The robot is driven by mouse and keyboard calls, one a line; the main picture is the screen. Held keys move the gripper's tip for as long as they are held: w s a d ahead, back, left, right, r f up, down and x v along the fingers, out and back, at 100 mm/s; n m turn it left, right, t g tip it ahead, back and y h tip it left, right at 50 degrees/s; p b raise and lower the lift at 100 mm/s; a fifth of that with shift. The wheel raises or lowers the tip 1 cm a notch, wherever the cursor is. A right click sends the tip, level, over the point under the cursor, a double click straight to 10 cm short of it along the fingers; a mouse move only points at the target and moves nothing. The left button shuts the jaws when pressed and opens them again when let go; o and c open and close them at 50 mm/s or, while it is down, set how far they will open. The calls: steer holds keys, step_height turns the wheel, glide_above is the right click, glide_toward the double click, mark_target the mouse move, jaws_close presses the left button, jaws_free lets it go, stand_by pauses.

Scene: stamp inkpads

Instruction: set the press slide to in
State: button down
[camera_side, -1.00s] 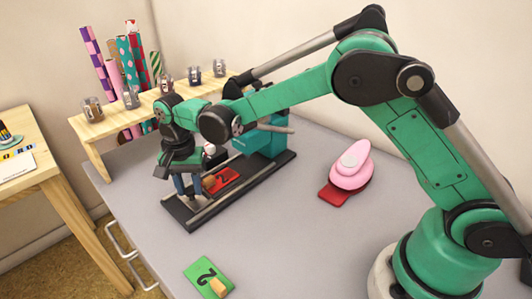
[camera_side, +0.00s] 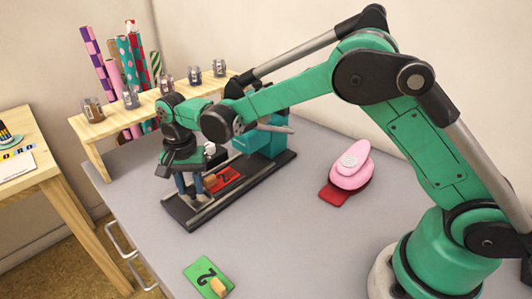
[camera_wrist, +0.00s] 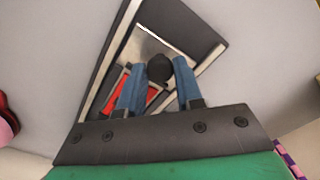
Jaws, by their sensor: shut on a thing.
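The press has a long black base with pale rails (camera_side: 204,214) and a teal body (camera_side: 262,145) at its far right end. My gripper (camera_side: 193,187) is down over the near left part of the rails. In the wrist view, its blue fingers (camera_wrist: 160,84) are shut around a round black knob (camera_wrist: 160,68) on the slide. Red also shows beside the left finger. The lower part of the knob is hidden.
A green card (camera_side: 205,272) marked 2 lies at the table's front with a wooden block on it. A pink punch-like object (camera_side: 350,168) stands right of the press. A wooden shelf (camera_side: 150,108) with several small jars stands behind. The grey table between is clear.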

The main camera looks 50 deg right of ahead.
mark_target(216, 182)
steer(key=d, duration=0.6)
steer(key=c, duration=0.6)
jaws_free()
